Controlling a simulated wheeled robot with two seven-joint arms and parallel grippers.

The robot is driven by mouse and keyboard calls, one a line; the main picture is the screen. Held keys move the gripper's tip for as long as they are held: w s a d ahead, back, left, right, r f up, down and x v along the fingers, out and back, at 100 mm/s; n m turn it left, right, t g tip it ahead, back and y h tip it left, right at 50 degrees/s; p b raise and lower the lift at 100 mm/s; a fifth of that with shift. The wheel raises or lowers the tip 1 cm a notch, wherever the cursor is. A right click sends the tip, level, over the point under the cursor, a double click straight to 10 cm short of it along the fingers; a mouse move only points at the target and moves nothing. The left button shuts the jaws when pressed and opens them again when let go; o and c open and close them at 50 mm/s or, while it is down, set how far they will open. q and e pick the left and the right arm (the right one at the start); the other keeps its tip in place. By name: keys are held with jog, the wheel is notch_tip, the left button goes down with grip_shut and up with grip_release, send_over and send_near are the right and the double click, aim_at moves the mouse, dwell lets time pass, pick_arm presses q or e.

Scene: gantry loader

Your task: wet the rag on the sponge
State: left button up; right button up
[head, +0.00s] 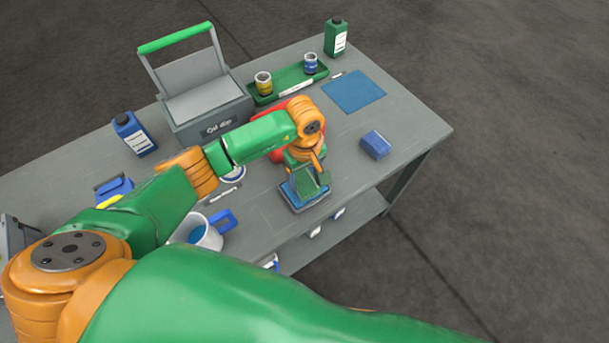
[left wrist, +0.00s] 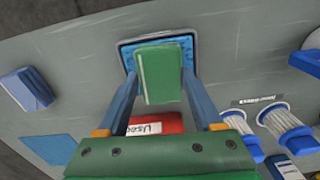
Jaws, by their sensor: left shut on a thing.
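My left gripper (head: 312,172) points down over the sponge tray near the table's front edge. It is shut on a green folded rag (left wrist: 162,72), held between the two blue-grey fingers in the left wrist view (left wrist: 160,88). The blue sponge (left wrist: 150,52) lies in a dark-rimmed tray (left wrist: 121,47) directly beneath the rag, which hides its middle. In the head view the sponge (head: 303,197) shows around the gripper's lower end. I cannot tell whether the rag touches the sponge. My right gripper is not in view.
A red container (left wrist: 158,123) marked "USED" stands close behind the sponge tray. A blue block (head: 376,144) and a blue mat (head: 354,91) lie to the right. A grey lidded box (head: 207,115), green tray (head: 290,82), blue bottle (head: 133,134) and jug (head: 205,234) stand around.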

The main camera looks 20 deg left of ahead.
aim_at(304, 181)
pick_arm(q)
jog(key=shift+s+f+b, duration=0.1)
jog(key=shift+b, duration=0.2)
dwell(0.9)
notch_tip(304, 181, up, 7)
jog(key=p, duration=0.5)
dwell(0.5)
